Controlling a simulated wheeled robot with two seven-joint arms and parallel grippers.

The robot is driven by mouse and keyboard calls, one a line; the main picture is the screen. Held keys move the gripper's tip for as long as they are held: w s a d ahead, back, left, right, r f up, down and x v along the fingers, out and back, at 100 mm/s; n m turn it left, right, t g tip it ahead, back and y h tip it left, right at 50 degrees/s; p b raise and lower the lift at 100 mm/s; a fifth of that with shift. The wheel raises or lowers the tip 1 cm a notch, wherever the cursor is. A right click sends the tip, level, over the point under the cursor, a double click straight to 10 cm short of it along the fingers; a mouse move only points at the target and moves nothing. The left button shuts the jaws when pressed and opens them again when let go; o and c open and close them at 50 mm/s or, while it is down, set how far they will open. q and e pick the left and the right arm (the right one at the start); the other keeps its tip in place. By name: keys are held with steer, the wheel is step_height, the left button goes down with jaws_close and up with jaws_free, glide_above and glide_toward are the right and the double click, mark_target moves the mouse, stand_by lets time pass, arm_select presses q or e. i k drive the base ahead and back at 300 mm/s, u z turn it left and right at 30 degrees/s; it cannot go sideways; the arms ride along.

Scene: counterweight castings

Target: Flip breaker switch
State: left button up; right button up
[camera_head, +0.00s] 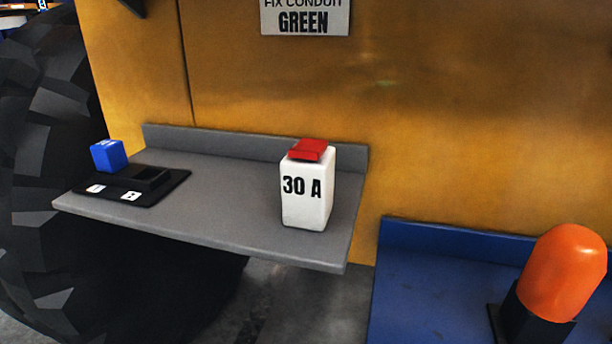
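A white breaker block (306,196) marked "30 A" stands upright on the right part of a grey shelf (240,170). Its red switch (308,149) sits on top and looks slightly tilted. A black base (150,190) with two small white labels lies on the left part of the shelf. A blue cube (109,155) sits at the back left of that base. Neither of my grippers shows in the head view.
A yellow wall with a sign (305,17) reading "FIX CONDUIT GREEN" rises behind the shelf. A large black tyre (45,130) stands at the left. At the lower right, an orange rounded cylinder (565,270) stands in a black holder on a blue surface (430,290). The shelf's middle is clear.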

mark_target(307, 148)
steer(key=u, duration=0.2)
steer(key=k, duration=0.95)
steer(key=z, duration=0.1)
